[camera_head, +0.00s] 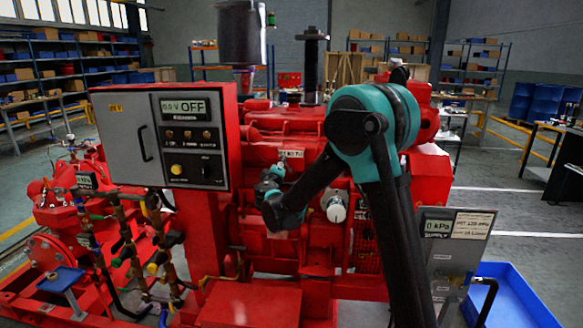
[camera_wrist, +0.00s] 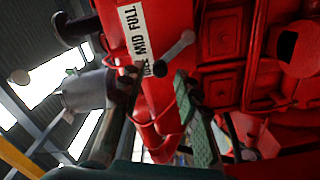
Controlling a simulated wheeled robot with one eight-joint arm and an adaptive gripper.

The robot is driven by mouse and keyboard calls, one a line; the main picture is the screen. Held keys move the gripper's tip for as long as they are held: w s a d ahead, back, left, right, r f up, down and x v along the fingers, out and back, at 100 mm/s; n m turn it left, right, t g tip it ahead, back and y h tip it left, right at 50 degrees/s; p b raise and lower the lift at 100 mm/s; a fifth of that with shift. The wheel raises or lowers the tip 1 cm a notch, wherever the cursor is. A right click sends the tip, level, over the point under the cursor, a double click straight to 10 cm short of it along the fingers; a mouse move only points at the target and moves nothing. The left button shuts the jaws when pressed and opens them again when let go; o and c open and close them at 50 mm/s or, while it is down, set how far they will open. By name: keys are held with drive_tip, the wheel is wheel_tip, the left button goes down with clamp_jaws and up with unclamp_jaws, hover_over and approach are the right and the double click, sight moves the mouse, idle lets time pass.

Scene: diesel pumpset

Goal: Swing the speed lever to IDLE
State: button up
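A white label marked MID and FULL (camera_wrist: 138,35), with a partly hidden word below, is on the red engine in the wrist view; it also shows in the head view (camera_head: 290,153). A short grey speed lever (camera_wrist: 174,53) with rounded ends lies just right of the label. Its lower end is beside the partly hidden word and lies between my fingertips in the picture. My gripper (camera_wrist: 156,78) is open, its two fingers apart on either side of that end. I cannot tell if either finger touches the lever. In the head view my gripper (camera_head: 272,175) is just below-left of the label.
A grey control box (camera_head: 163,140) reading OFF stands left of my gripper. The red engine block (camera_head: 285,130) is close behind. A 0 kPa panel (camera_head: 452,240) and a blue tray (camera_head: 515,300) are at lower right. Brass-fitted pipes (camera_head: 140,245) stand at lower left.

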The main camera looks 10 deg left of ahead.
drive_tip(key=s, duration=0.4)
drive_tip(key=shift+s+a, duration=0.1)
drive_tip(key=shift+s, duration=0.3)
drive_tip(key=s+d+f+m+g+h, duration=0.2)
drive_tip(key=d, duration=0.7)
drive_tip(key=s+d+f+m+g+h, duration=0.1)
drive_tip(key=d+f+m+g+h, duration=0.15)
drive_tip(key=d, duration=0.55)
drive_tip(key=s+d+f+m+g, duration=0.45)
drive_tip(key=s+d, duration=0.55)
drive_tip(key=d, duration=0.3)
drive_tip(key=s+d+f+m+g+y, duration=0.1)
drive_tip(key=s+f+m+g+y, duration=0.1)
drive_tip(key=s+f, duration=0.4)
drive_tip(key=s+d+f+m+g+y, duration=0.2)
drive_tip(key=s+f, duration=0.4)
drive_tip(key=s, duration=1.1)
drive_tip(key=shift+s+d+f+g+y, duration=0.15)
drive_tip(key=shift+f+g+y, duration=0.1)
drive_tip(key=shift+g+y, duration=0.25)
